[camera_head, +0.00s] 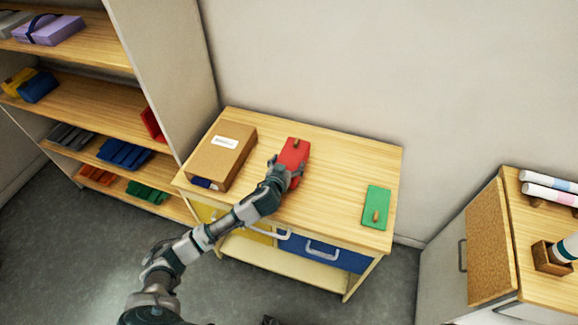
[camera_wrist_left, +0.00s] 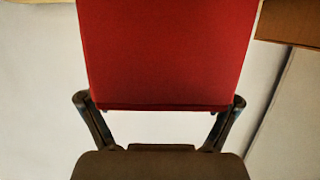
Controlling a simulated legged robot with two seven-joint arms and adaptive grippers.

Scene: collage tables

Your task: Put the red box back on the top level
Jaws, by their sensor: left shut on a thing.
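The red box (camera_head: 294,154) is over the wooden table, with a small brown peg on its face. My left gripper (camera_head: 284,172) is shut on its near end. In the left wrist view the red box (camera_wrist_left: 167,50) fills the top middle, between the two fingers (camera_wrist_left: 160,118). I cannot tell whether the box touches the tabletop. The shelf unit stands at the left; its highest visible board (camera_head: 85,54) carries a purple box (camera_head: 50,30). My right gripper is not in view.
A cardboard box (camera_head: 222,155) lies on the table (camera_head: 335,165), left of the red box. A green box (camera_head: 376,207) lies at the table's right. Another red piece (camera_head: 153,124) sits on a middle shelf. A cabinet (camera_head: 483,240) stands at the far right.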

